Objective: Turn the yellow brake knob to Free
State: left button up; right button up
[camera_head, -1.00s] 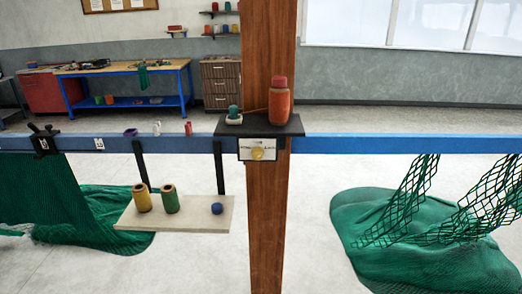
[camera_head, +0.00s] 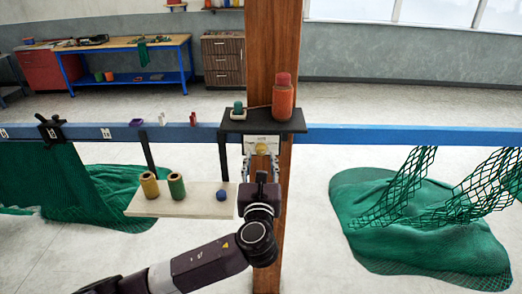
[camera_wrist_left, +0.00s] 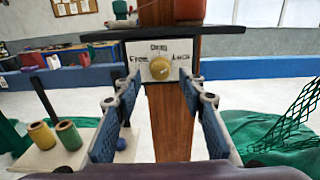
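The yellow brake knob (camera_head: 262,148) sits on a white label plate on the wooden post, under a dark shelf. In the left wrist view the knob (camera_wrist_left: 160,68) is round, with "Free" written to its left and "Lock" to its right. I cannot tell clearly which way its mark points. My left gripper (camera_head: 261,158) is in front of the plate. In the left wrist view its fingers (camera_wrist_left: 158,86) are spread wide and empty, one to each side of the knob, apparently short of touching it. My right gripper is not in view.
The dark shelf (camera_head: 234,126) above the plate carries an orange bottle (camera_head: 283,100) and a small green spool. A blue rail (camera_head: 400,137) runs across. A pale board (camera_head: 205,207) with spools is at left. Green nets hang on both sides.

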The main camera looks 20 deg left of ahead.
aim_at(261, 153)
pick_arm(q)
jog(key=x, duration=0.2)
jog(key=shift+w+r+p, duration=0.1)
jog(key=shift+w+p, duration=0.3)
jog(key=shift+w+a, duration=0.1)
jog(key=shift+w, duration=0.1)
grip_shut()
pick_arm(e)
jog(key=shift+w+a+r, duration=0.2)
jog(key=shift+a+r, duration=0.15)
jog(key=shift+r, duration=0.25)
